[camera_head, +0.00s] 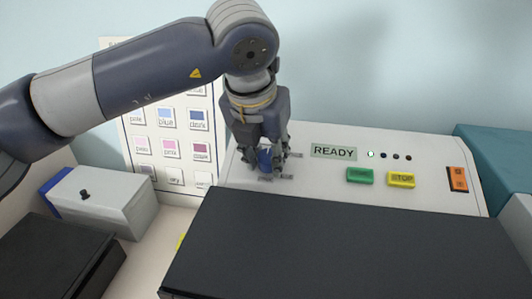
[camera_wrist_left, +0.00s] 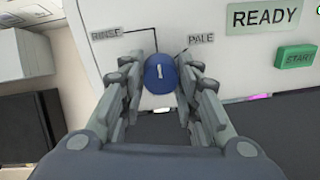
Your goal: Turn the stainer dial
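The stainer (camera_head: 430,150) is a white machine with a sloping front panel. Its blue dial (camera_wrist_left: 160,75) has a short white mark that points nearly straight up in the left wrist view, between the RINSE label (camera_wrist_left: 107,33) and the PALE label (camera_wrist_left: 201,39). In the head view the dial (camera_head: 265,160) is partly hidden by my left gripper (camera_head: 268,166). My left gripper (camera_wrist_left: 161,77) has one finger on each side of the dial, and the fingertips appear to touch its sides. My right gripper is not in view.
The panel has a READY display (camera_head: 334,152), a green START button (camera_head: 359,176), a yellow STOP button (camera_head: 401,180) and an orange switch (camera_head: 457,180). A black lid or block (camera_head: 340,250) lies in front. A colour chart (camera_head: 145,125) and a grey-white box (camera_head: 100,203) are at left.

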